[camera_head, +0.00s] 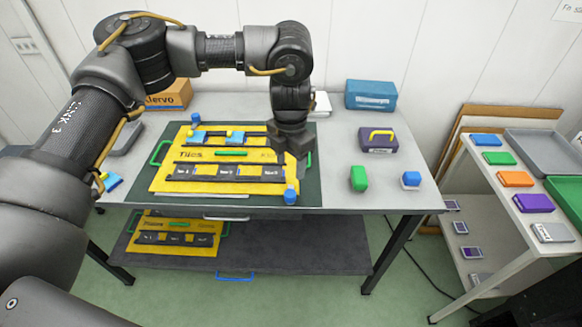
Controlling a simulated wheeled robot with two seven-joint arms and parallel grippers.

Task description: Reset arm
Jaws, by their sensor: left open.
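My left arm comes in from the left and arches over the table. Its gripper (291,162) points down above the right part of a yellow board (165,180) and is open, with nothing visible between its fingers. The board lies on a dark green mat (312,195) and carries dark labelled strips. A small blue bottle-like piece (291,195) stands just below the gripper, near the board's lower right corner. My right gripper is not in view.
An orange box (168,95) is at the back left. A side rack (530,222) holds several coloured blocks. The table's front right is clear.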

